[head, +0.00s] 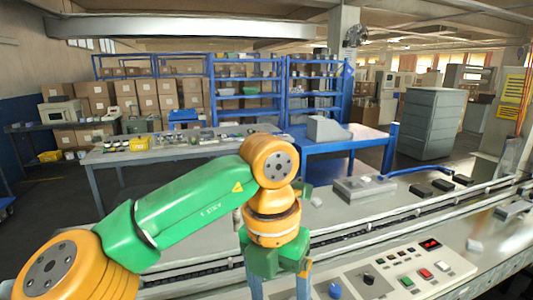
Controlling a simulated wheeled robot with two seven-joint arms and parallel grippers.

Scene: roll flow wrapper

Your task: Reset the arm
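My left arm, green and orange, comes in from the lower left and bends down at an orange joint in the middle of the head view. My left gripper (279,287) hangs from it, pointing down over the machine's front side. Its two fingers stand well apart, with grey surface showing between them. The fingertips run to the bottom edge of the picture. No held object shows between the visible parts of the fingers. My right arm and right gripper are not in view.
A control panel (437,262) with buttons and a red display lies right of the gripper. A long conveyor (345,238) runs behind it. Farther back stand a grey worktable (115,158), a blue table (345,143), blue shelves (285,95) with boxes, and a grey cabinet (431,122).

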